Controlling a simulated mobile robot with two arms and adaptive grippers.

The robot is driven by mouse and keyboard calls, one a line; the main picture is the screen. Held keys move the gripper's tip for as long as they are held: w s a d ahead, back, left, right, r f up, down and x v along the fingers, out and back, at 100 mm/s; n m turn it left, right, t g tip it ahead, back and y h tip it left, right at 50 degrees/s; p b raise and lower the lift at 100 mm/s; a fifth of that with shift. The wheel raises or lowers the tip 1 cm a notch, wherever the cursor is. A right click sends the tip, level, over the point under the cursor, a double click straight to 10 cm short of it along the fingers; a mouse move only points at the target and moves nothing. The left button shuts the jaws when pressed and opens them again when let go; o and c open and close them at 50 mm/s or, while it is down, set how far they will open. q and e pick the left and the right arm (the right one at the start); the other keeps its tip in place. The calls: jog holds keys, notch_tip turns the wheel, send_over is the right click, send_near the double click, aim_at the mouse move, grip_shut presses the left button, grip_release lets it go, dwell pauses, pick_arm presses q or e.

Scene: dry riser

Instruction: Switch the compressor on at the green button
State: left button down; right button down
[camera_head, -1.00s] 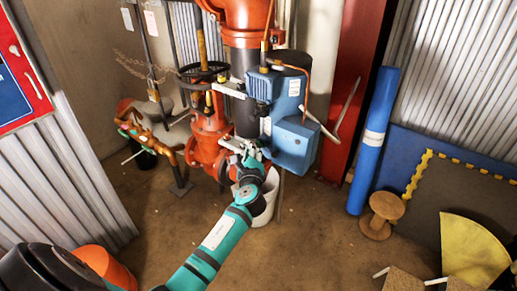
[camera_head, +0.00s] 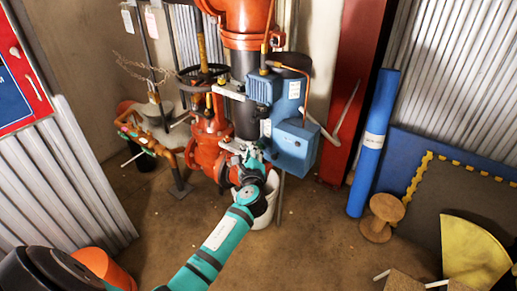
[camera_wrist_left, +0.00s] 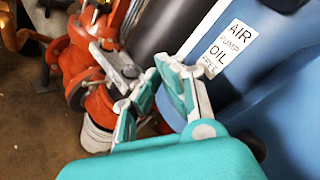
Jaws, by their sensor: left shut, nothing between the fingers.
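The compressor is a blue unit (camera_head: 293,145) on the dark riser pipe in the head view. Its white label, reading AIR PUMP OIL FREE (camera_wrist_left: 228,46), shows on the blue housing in the left wrist view. I cannot make out the green button in either view. My left gripper (camera_head: 247,154) is shut and empty, low beside the compressor's left side. In the left wrist view its fingers (camera_wrist_left: 151,88) are in front of the dark pipe, left of the label. Whether they touch anything is unclear. My right gripper is not in view.
Orange valve and pipework (camera_head: 208,140) stand just left of my left gripper. A white bucket (camera_head: 266,212) is below it, partly behind my arm. A blue roll (camera_head: 372,145) and wooden spool (camera_head: 382,215) stand right. The floor centre-right is clear.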

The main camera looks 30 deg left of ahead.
pick_arm(q)
jog(key=shift+w, duration=0.1)
dwell(0.5)
jog(key=shift+w, duration=0.3)
jog(key=shift+s, duration=0.45)
dwell(0.3)
jog(key=s+p, duration=0.2)
jog(key=s, duration=0.4)
jog(key=shift+a, duration=0.25)
